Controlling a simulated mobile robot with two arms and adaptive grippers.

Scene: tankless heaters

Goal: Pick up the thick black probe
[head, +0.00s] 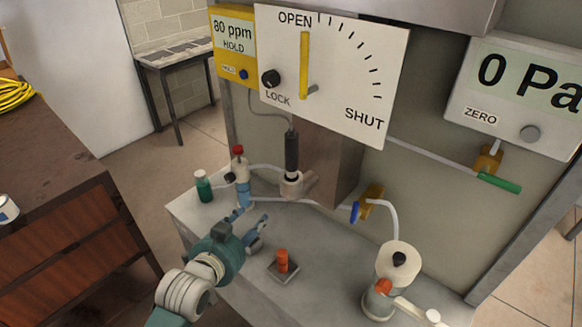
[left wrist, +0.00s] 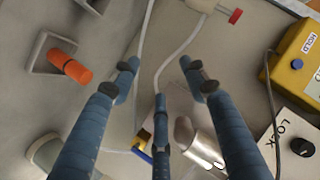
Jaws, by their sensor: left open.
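The thick black probe (head: 291,152) stands upright in a pale cup-like holder (head: 291,186) near the back of the bench. A cable runs from its top up toward the yellow meter (head: 233,45). My left gripper (head: 250,221) is open and empty, in front of the holder and apart from the probe. In the left wrist view its fingers (left wrist: 160,76) are spread with nothing between them. A silvery cylinder (left wrist: 205,148) shows beyond the fingers there, but I cannot make out the probe in that view. My right gripper is not in view.
An orange peg on a small stand (head: 282,262) is right of my left gripper. A red-topped fitting (head: 241,178) and green bottle (head: 203,187) stand at left. A blue-handled valve (head: 367,204), hoses and a white-topped vessel (head: 398,262) are at right. The OPEN/SHUT panel (head: 345,75) overhangs behind.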

